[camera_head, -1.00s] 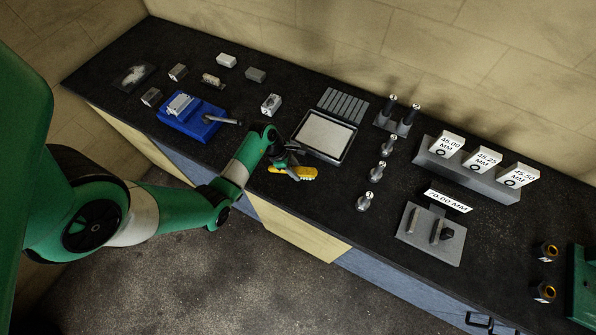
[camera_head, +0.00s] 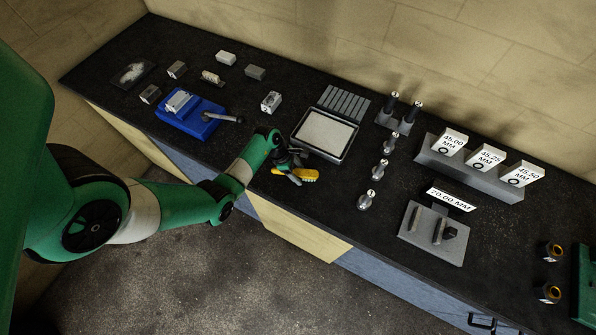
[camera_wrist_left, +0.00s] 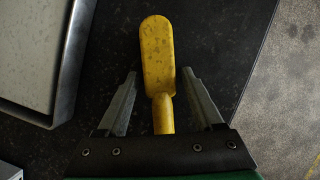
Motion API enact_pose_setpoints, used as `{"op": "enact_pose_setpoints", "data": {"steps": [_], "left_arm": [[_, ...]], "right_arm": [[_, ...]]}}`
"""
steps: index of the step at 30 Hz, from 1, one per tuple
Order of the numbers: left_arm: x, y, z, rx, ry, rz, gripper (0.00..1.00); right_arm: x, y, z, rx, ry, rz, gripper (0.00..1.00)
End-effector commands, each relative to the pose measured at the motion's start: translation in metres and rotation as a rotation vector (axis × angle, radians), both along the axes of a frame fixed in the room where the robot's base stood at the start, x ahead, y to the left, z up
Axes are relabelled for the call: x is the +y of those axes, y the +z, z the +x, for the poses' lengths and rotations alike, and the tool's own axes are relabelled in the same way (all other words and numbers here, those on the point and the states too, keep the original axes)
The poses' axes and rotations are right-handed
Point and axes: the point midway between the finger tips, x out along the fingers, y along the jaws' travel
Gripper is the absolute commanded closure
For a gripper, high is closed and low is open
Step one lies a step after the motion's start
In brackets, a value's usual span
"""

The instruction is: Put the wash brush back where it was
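The yellow wash brush (camera_head: 308,175) lies on the dark bench top near its front edge, just in front of the shallow tray (camera_head: 351,146). My left gripper (camera_head: 293,170) is over the brush. In the left wrist view, the brush (camera_wrist_left: 158,58) points away from the gripper, with its narrow handle between the fingers. The left gripper (camera_wrist_left: 160,98) is open, with a gap on both sides of the handle. The handle's near end is hidden by the gripper body. My right gripper is not in view.
A blue vise-like block (camera_head: 190,115) with a handle stands to the left. Several small metal blocks lie behind it. Upright pins (camera_head: 380,169) stand right of the tray, then a grey plate (camera_head: 436,234) and labelled blocks. The front edge drops to the floor.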

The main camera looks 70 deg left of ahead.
Motion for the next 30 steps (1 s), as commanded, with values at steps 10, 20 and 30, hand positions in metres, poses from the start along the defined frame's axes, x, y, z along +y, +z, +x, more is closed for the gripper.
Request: {"op": "enact_pose_setpoints", "data": {"steps": [10, 20, 30], "left_arm": [[0.000, 0.006, 0.000, 0.000, 0.000, 0.000, 0.30], [0.011, 0.070, -0.024, -0.002, 0.003, 0.002, 0.30], [0.018, 0.113, -0.043, -0.001, 0.001, -0.001, 0.30]], "right_arm": [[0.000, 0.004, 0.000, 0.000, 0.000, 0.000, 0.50], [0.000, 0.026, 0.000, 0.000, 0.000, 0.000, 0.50], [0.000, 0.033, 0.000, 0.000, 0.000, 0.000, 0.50]]}}
